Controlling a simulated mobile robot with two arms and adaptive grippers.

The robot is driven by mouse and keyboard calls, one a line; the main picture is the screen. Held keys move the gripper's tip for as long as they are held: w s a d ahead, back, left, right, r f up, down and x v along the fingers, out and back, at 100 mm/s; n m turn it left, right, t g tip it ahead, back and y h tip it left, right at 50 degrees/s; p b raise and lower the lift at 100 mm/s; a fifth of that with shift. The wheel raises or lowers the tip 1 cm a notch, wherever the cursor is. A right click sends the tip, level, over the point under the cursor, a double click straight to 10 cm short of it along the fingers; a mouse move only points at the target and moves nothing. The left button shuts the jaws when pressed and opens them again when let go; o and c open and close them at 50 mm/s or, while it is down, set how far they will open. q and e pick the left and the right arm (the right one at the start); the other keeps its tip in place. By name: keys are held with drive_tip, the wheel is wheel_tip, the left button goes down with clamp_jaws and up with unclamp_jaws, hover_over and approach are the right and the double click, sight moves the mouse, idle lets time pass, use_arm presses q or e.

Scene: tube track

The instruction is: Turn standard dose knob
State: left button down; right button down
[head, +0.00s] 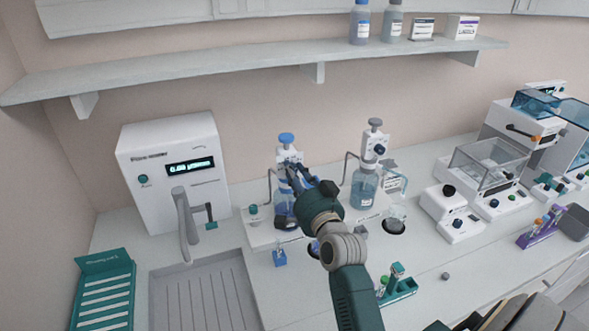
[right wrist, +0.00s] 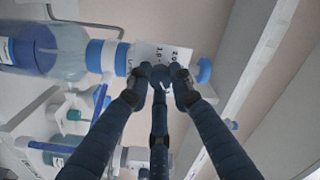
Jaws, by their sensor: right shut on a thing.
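A dose dispenser with a blue cap (head: 287,138) and a white body stands on a bottle on the bench, left of my right arm in the head view. In the right wrist view its white printed body (right wrist: 147,52), blue cap (right wrist: 204,71) and bottle (right wrist: 40,48) lie sideways. My right gripper (head: 290,170) reaches the front of this dispenser. In the right wrist view the fingertips of my right gripper (right wrist: 160,76) are closed together at the printed body, shut on the dose knob. The knob is mostly hidden by the fingers. My left gripper is not in view.
A second dispenser with a grey cap (head: 375,124) and dark knob (head: 380,148) stands close on the right. A white water unit (head: 172,170) and sink (head: 207,295) are on the left. A shelf (head: 250,62) runs above. A teal tube rack (head: 398,285) stands right of my arm.

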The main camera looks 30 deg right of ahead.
drive_tip(key=shift+f+m, duration=0.15)
drive_tip(key=shift+m, duration=0.15)
idle(0.4)
drive_tip(key=c, duration=1.6)
unclamp_jaws()
drive_tip(key=shift+o, duration=0.3)
drive_tip(key=shift+s, duration=0.1)
drive_tip(key=v, duration=1.2)
